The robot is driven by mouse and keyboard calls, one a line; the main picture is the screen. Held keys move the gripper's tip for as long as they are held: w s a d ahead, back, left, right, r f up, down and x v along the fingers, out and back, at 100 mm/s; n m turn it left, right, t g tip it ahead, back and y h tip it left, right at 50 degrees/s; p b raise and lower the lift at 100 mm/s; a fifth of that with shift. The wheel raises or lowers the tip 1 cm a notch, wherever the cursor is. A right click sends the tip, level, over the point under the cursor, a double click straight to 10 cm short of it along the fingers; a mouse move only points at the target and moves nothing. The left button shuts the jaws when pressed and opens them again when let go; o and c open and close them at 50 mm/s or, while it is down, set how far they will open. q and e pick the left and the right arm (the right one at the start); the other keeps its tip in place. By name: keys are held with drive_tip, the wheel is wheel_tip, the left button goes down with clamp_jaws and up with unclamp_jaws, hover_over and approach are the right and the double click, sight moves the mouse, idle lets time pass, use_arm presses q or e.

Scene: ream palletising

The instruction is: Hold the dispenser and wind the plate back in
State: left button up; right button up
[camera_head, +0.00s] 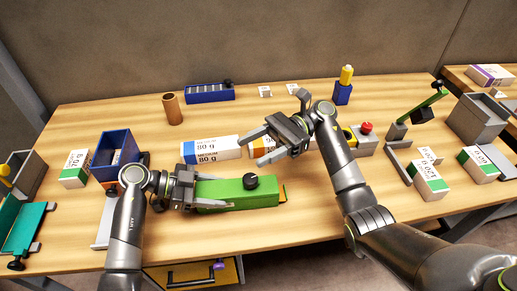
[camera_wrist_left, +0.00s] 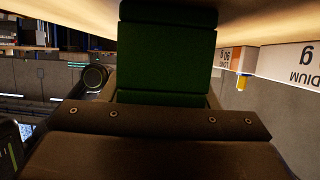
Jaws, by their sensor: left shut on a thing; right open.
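The green dispenser (camera_head: 225,193) lies lengthwise near the front of the table, with a black round knob (camera_head: 250,182) on top towards its right end. A thin yellowish edge (camera_head: 284,193) shows at its right end; I cannot tell if it is the plate. My left gripper (camera_head: 192,191) is shut on the dispenser's left end. In the left wrist view the green body (camera_wrist_left: 166,55) fills the space ahead of the dark gripper. My right gripper (camera_head: 255,148) is open and empty, above and behind the knob, apart from it.
White-and-blue (camera_head: 211,150) and white-and-orange (camera_head: 262,146) reams lie behind the dispenser. A blue box (camera_head: 115,155) stands left, a brown cylinder (camera_head: 172,108) and blue rack (camera_head: 209,93) at the back. A red-button device (camera_head: 365,131) is right of my right gripper. The table's front edge is close.

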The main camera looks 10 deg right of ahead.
sight(257, 177)
drive_tip(key=d+f+m+t, duration=0.1)
drive_tip(key=d+f, duration=0.2)
drive_tip(key=d, duration=0.1)
drive_tip(key=d+f+m+t+y, duration=0.1)
drive_tip(key=d+f+t, duration=0.1)
drive_tip(key=d+f, duration=0.1)
drive_tip(key=d+f+m+t, duration=0.1)
drive_tip(key=d+f+t, duration=0.1)
drive_tip(key=d+f, duration=0.2)
drive_tip(key=shift+w+d+m+y, duration=0.3)
drive_tip(key=shift+w+d, duration=0.1)
drive_tip(key=shift+a, duration=0.2)
drive_tip(key=a, duration=0.3)
drive_tip(key=s+a, duration=0.1)
drive_tip(key=a, duration=0.7)
drive_tip(key=shift+s+a, duration=0.1)
drive_tip(key=shift+s, duration=0.15)
drive_tip(key=c, duration=1)
drive_tip(key=shift+w+a+n+g+h, duration=0.1)
drive_tip(key=shift+w+n+g+h, duration=0.15)
drive_tip(key=shift+n+g, duration=0.65)
drive_tip(key=shift+w+n+g+h, duration=0.1)
drive_tip(key=shift+n+g+h, duration=0.4)
drive_tip(key=shift+g, duration=0.7)
